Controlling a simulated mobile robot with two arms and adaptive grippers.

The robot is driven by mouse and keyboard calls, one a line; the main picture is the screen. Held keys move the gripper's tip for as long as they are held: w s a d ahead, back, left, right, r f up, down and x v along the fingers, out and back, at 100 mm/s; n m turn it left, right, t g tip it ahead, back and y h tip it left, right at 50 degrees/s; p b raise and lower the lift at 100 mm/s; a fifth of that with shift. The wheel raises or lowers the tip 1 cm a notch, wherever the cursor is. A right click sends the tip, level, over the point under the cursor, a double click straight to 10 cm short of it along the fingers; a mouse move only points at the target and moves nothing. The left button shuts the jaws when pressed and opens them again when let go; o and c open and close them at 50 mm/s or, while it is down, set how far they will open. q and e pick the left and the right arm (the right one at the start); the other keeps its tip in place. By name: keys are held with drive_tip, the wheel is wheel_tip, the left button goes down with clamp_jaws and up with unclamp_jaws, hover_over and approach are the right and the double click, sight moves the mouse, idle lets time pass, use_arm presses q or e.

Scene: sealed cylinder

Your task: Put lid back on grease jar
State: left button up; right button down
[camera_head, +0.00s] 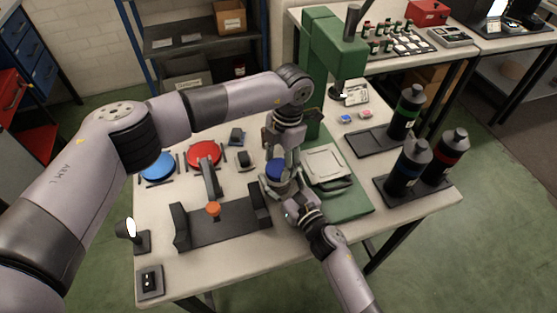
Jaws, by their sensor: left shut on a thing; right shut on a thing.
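A blue round lid (276,167) sits at the top of a small, mostly hidden grease jar (277,181), right of the table's middle. From this angle I cannot tell whether the lid is seated or just above the jar. My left gripper (287,158) reaches down from above, shut on the lid, its fingertips partly hidden. My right gripper (277,188) comes from the lower right, shut around the jar, its fingers on both sides of it.
A dark fixture (225,228) with an orange-topped lever stands to the left. Blue (158,165) and red (205,154) discs lie behind it. A green press (318,60) with a light plate (326,165) on its base stands right. Bottles (411,165) stand on dark trays at the right edge.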

use_arm(q)
drive_tip(key=m+t, duration=0.1)
drive_tip(key=m, duration=0.6)
drive_tip(key=shift+s+m, duration=0.1)
drive_tip(key=shift+m, duration=0.2)
drive_tip(key=m+t, duration=0.1)
drive_tip(key=m, duration=0.3)
drive_tip(key=shift+m, duration=0.4)
drive_tip(key=m, duration=0.4)
drive_tip(key=shift+s+m+t, duration=0.15)
drive_tip(key=shift+m+t, duration=0.15)
drive_tip(key=shift+m, duration=0.1)
drive_tip(key=m, duration=0.4)
drive_tip(key=shift+a+m+h, duration=0.15)
drive_tip(key=shift+m+h, duration=0.15)
drive_tip(key=shift+h, duration=0.1)
drive_tip(key=m, duration=0.4)
drive_tip(key=shift+h, duration=0.3)
drive_tip(key=m, duration=0.4)
drive_tip(key=shift+a+h, duration=0.1)
drive_tip(key=shift+h, duration=0.2)
drive_tip(key=m, duration=0.5)
drive_tip(key=shift+m+h, duration=0.4)
use_arm(e)
drive_tip(key=shift+f, duration=0.1)
use_arm(q)
drive_tip(key=o, duration=0.8)
drive_tip(key=shift+f, duration=0.1)
drive_tip(key=shift+c, duration=0.2)
